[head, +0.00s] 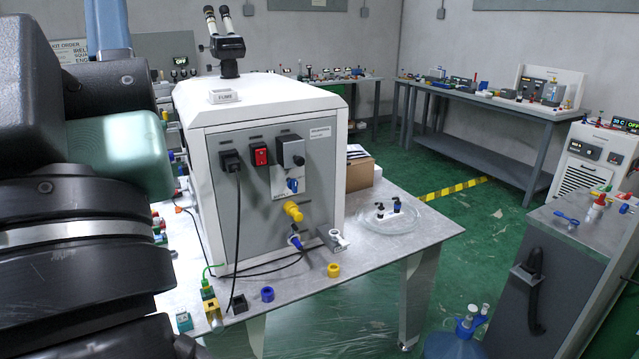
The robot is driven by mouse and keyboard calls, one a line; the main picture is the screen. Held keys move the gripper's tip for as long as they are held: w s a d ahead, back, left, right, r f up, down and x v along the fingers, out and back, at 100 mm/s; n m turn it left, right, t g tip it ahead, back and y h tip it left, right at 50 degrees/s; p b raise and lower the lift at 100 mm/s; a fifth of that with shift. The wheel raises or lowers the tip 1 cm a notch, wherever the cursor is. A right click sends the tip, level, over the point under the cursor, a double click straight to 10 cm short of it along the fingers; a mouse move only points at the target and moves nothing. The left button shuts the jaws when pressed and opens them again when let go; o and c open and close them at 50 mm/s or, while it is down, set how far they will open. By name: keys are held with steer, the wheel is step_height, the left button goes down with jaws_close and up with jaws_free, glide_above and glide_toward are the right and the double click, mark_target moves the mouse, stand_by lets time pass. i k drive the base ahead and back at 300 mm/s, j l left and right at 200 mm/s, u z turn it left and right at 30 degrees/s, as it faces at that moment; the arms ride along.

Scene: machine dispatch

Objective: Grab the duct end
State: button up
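I cannot pick out a duct end with certainty. A black curved piece (535,290), a hose or a handle, hangs on the front of the grey cabinet (590,300) at the lower right. A white and grey machine (212,190) stands on the metal table, with a black cable, a red switch, a yellow fitting (292,211) and a blue-ended plug (296,241) on its panel. My arm's dark links fill the left side and hide part of the table. My gripper is not in view.
The metal table (420,235) carries a clear dish (388,222), a cardboard box (360,173) and small coloured caps near its front edge. A blue bottle (455,343) stands at the bottom. Green floor (480,225) is open between table and cabinet.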

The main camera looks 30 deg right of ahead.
mark_target(529, 266)
steer(key=k+z, duration=0.1)
steer(key=z, duration=1.9)
